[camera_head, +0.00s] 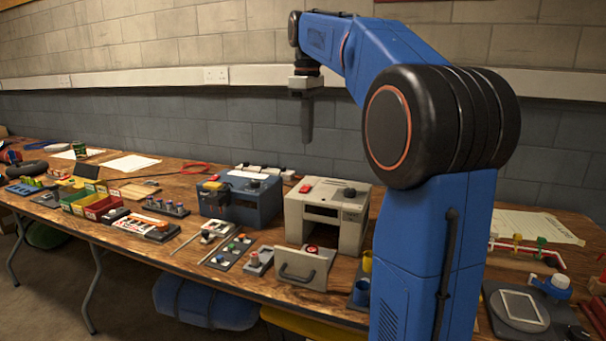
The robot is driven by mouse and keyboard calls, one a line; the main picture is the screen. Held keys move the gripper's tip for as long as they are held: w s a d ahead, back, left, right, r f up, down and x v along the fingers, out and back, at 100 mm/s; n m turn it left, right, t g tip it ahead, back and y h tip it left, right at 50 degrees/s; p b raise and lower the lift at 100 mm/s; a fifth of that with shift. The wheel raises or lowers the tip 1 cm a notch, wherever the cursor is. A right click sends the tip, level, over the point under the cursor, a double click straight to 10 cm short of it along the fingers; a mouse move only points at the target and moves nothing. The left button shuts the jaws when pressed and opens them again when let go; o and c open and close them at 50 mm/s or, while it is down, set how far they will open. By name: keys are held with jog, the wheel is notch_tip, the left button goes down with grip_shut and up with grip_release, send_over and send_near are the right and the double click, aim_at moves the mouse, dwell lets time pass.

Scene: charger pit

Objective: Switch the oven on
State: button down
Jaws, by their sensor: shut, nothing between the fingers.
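A beige box-shaped oven (351,230) stands on the wooden bench right of centre. Its front door (302,270) with a bar handle hangs forward, apart from the opening. On its top are a small red part (306,188) at the left and a dark knob (350,192) at the right; I cannot tell the switch's position. My gripper (307,138) points straight down in the air, seen against the wall above the oven. It is shut and empty, touching nothing.
A blue box (268,203) with a yellow part stands left of the oven. Button panels, trays and tools crowd the bench (140,240) to the left. A scale (520,311) lies at the right. The air around my gripper is clear.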

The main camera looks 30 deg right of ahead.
jog(key=shift+w+d+r, duration=0.2)
jog(key=shift+w+d, duration=0.1)
jog(key=shift+w, duration=0.2)
jog(key=shift+w+d+r, duration=0.2)
jog(key=shift+w+d, duration=0.1)
jog(key=shift+w, duration=0.2)
jog(key=shift+s+a, duration=0.1)
jog(key=shift+s+a+r, duration=0.2)
jog(key=shift+s+a, duration=0.2)
jog(key=shift+a, duration=0.1)
notch_tip(320, 180, up, 8)
jog(key=shift+f, duration=0.25)
jog(key=shift+s, duration=0.1)
dwell(0.5)
